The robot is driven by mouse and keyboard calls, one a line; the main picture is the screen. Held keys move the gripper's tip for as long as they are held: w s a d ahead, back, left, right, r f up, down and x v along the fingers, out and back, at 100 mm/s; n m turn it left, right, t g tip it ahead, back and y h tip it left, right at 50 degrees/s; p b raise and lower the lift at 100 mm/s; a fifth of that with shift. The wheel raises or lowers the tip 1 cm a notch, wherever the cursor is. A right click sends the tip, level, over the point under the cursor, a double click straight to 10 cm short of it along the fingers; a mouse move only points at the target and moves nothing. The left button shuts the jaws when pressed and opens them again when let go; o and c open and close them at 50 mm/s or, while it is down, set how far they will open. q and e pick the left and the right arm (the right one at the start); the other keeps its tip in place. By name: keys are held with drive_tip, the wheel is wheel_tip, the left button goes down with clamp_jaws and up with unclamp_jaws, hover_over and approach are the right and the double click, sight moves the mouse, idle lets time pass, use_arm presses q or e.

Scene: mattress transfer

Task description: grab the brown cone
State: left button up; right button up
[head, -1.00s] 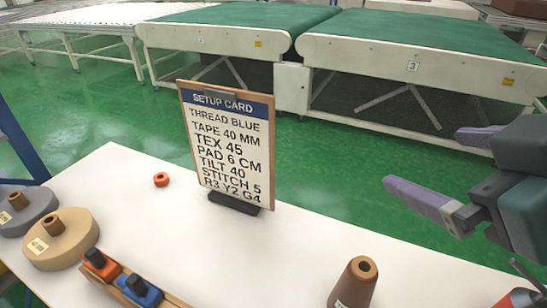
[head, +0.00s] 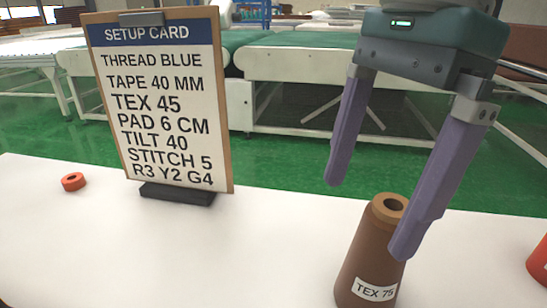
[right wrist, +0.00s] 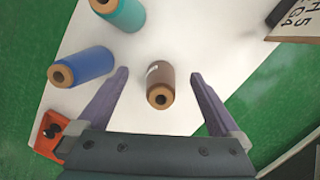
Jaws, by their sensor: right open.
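The brown cone (head: 366,250) stands upright on the white table, with a tan top and a label reading TEX 75. My right gripper (head: 367,215) is open, with its purple fingers pointing down above and around the cone's top in the head view. One finger covers part of the cone's right side. In the right wrist view the brown cone (right wrist: 160,86) lies between the two open fingers of the right gripper (right wrist: 158,72), with space on both sides. My left gripper is not in view.
A setup card (head: 160,105) stands on the table left of the cone. A small orange ring (head: 73,181) lies farther left. In the right wrist view a blue cone (right wrist: 82,67), a teal cone (right wrist: 120,12) and an orange object (right wrist: 48,136) are to the left.

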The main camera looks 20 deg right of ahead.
sight(395, 208)
drive_tip(key=d+f, duration=0.1)
drive_tip(key=d+f+h, duration=0.1)
drive_tip(key=d+f, duration=0.1)
drive_tip(key=d+f+h+b, duration=0.1)
drive_tip(key=shift+w+d+f, duration=0.15)
drive_tip(key=shift+w+f, duration=0.05)
drive_tip(key=shift+w, duration=0.1)
drive_tip(key=f, duration=0.5)
drive_tip(key=shift+s+a+f+b, duration=0.15)
drive_tip(key=shift+a+f+b, duration=0.15)
drive_tip(key=shift+f, duration=0.1)
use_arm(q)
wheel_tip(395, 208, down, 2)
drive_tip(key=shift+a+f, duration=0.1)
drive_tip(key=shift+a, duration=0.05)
use_arm(e)
drive_tip(key=shift+c, duration=0.2)
drive_tip(key=c, duration=0.4)
drive_tip(key=shift+r, duration=0.1)
clamp_jaws()
